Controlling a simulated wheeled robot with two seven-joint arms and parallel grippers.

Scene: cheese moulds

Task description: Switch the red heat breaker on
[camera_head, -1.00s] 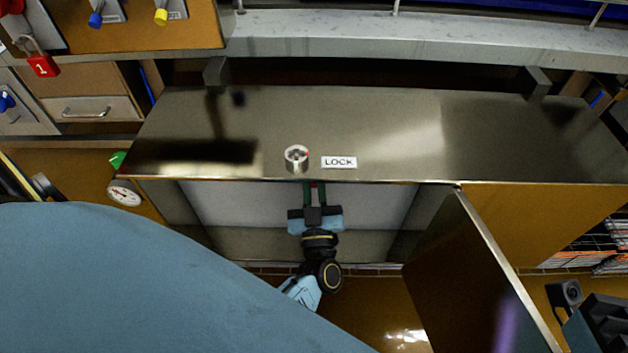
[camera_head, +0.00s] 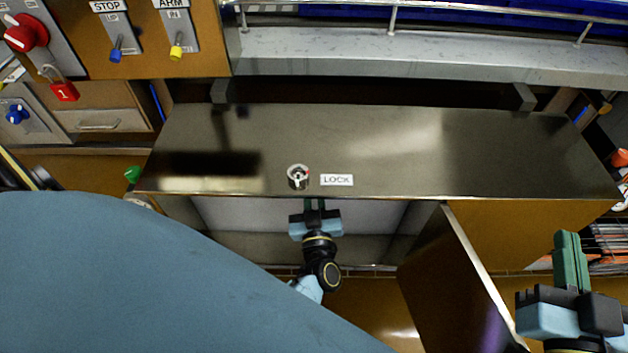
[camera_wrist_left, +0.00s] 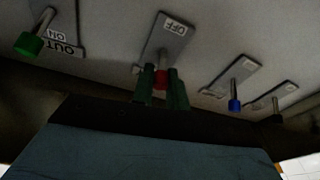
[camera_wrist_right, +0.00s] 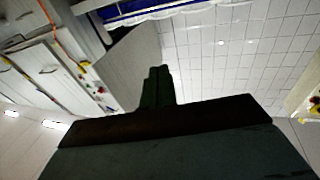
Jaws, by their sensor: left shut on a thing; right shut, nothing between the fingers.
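The red heat breaker (camera_wrist_left: 160,82) is a red-tipped lever on a grey plate marked OFF (camera_wrist_left: 174,27) inside the cabinet, seen in the left wrist view. My left gripper (camera_wrist_left: 161,88) is shut on its red knob, one green finger on each side. The lever stem points away from the OFF label in that view; the other end of the plate is hidden. In the head view my left gripper (camera_head: 315,206) reaches under the cabinet's front top edge, fingertips mostly hidden. My right gripper (camera_head: 570,260) is shut and empty at the right; its fingers also show in the right wrist view (camera_wrist_right: 157,85).
Beside the red lever are a green-tipped lever (camera_wrist_left: 28,44), a blue-tipped one (camera_wrist_left: 234,104) and a black-tipped one (camera_wrist_left: 278,118). The cabinet top (camera_head: 400,150) carries a round lock (camera_head: 298,177). The open cabinet door (camera_head: 455,275) stands between my two grippers.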

